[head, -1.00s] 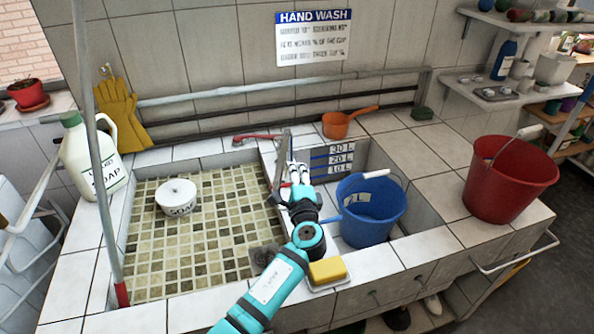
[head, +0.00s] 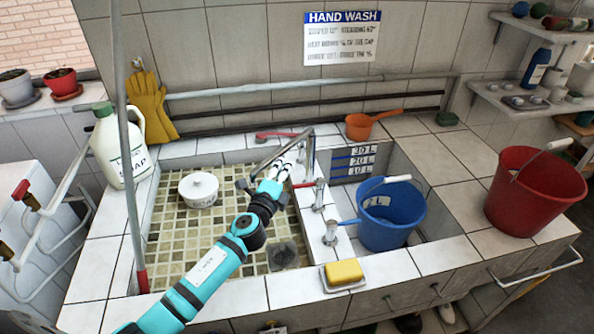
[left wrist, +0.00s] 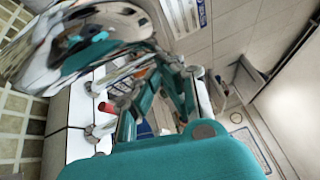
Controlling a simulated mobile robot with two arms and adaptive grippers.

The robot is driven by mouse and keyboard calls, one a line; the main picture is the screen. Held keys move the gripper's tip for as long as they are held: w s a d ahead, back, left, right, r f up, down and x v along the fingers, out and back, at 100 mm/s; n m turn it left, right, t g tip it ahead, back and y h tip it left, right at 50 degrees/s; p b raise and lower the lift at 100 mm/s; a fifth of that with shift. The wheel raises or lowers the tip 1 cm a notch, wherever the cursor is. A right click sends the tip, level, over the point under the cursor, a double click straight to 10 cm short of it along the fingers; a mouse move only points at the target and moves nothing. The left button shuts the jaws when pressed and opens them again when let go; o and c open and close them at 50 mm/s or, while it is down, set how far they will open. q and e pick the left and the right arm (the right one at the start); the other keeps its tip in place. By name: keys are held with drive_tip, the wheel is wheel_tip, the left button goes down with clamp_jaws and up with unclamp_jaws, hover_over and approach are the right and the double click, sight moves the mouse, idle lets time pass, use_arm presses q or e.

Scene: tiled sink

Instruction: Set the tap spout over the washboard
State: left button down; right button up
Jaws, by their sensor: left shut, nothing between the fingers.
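The metal tap spout (head: 278,151) runs from its upright by the divider down and left, its end hanging over the mosaic-floored left basin (head: 222,228). It shows large and close as a shiny chrome shape in the left wrist view (left wrist: 85,45). My left gripper (head: 284,172) is shut and empty, close beside the spout on its near right side; I cannot tell whether they touch. No separate washboard is clear to me. The tap's base with a red-tipped handle (head: 318,196) stands on the divider. My right gripper is not in view.
A blue bucket (head: 390,222) stands in the right basin. A yellow sponge (head: 343,271) on a dish lies on the front ledge. A soap jug (head: 118,150) stands left; a red bucket (head: 530,195) stands right.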

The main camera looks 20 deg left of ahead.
use_arm(q)
drive_tip(key=shift+w+a, duration=0.15)
drive_tip(key=shift+a, duration=0.65)
drive_tip(key=shift+w+a, duration=0.1)
drive_tip(key=shift+a, duration=0.65)
